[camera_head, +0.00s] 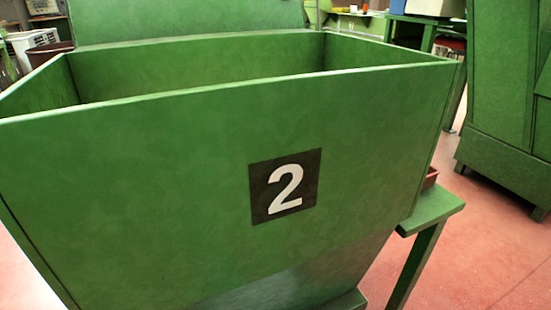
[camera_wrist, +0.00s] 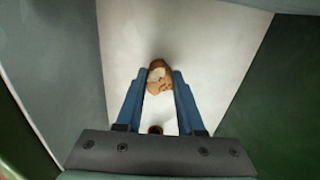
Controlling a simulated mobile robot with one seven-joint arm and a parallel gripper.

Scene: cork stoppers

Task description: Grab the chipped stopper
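A brown cork stopper (camera_wrist: 160,80) shows in the wrist view between the tips of my gripper's two blue fingers. The head view shows neither my gripper nor any stopper.
A large green hopper (camera_head: 150,190) marked 2 fills the head view; its inside floor is hidden. In the wrist view, a pale floor (camera_wrist: 215,50) lies between dark sloping walls (camera_wrist: 285,90). A green cabinet (camera_head: 500,90) stands at the right, with reddish floor (camera_head: 480,250) between.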

